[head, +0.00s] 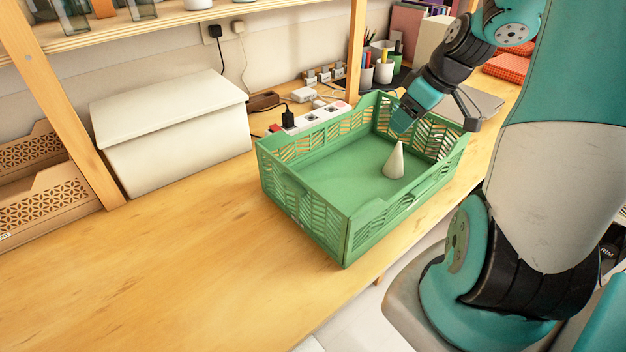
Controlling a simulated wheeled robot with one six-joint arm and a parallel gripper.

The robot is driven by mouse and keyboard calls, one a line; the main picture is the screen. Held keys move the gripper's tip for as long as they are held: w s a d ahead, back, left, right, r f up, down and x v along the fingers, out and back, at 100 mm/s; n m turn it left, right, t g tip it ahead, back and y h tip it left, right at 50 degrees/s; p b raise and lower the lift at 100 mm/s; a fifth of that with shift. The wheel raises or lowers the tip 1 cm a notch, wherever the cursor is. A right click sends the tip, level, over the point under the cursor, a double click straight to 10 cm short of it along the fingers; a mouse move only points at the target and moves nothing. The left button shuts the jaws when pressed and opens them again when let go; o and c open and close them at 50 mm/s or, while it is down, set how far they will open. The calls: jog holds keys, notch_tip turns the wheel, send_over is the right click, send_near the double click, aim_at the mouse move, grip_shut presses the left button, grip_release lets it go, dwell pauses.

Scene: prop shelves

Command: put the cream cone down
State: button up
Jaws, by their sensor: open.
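The cream cone (394,161) stands upright on the floor of the green crate (303,213), towards the right side of it. My gripper (437,116) is above the crate's right part, higher than the cone and apart from it as far as I can see. It is open, with one dark finger showing on the right near the crate's rim. Nothing shows between its fingers.
A white lidded box (172,125) stands on the wooden table (190,270) to the left of the crate. A power strip (318,118) lies behind the crate. Pen cups (384,71) and a laptop (480,103) are farther back. The table's front left is clear.

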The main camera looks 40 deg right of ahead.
jog(key=w+a+r+n+g+y, duration=0.1)
jog(key=w+a+r+n, duration=0.15)
jog(key=a, duration=1.15)
jog(key=s+a+r+n+g, duration=0.1)
jog(key=s+a+r, duration=0.1)
jog(key=s+a, duration=0.5)
jog(key=s+a+r+g+y, duration=0.1)
jog(key=s+a+r+g, duration=0.1)
jog(key=s+a, duration=0.6)
jog(key=a, duration=0.6)
jog(key=shift+r+n+g+y, duration=0.3)
jog(key=shift+n, duration=0.05)
jog(key=shift+d, duration=0.1)
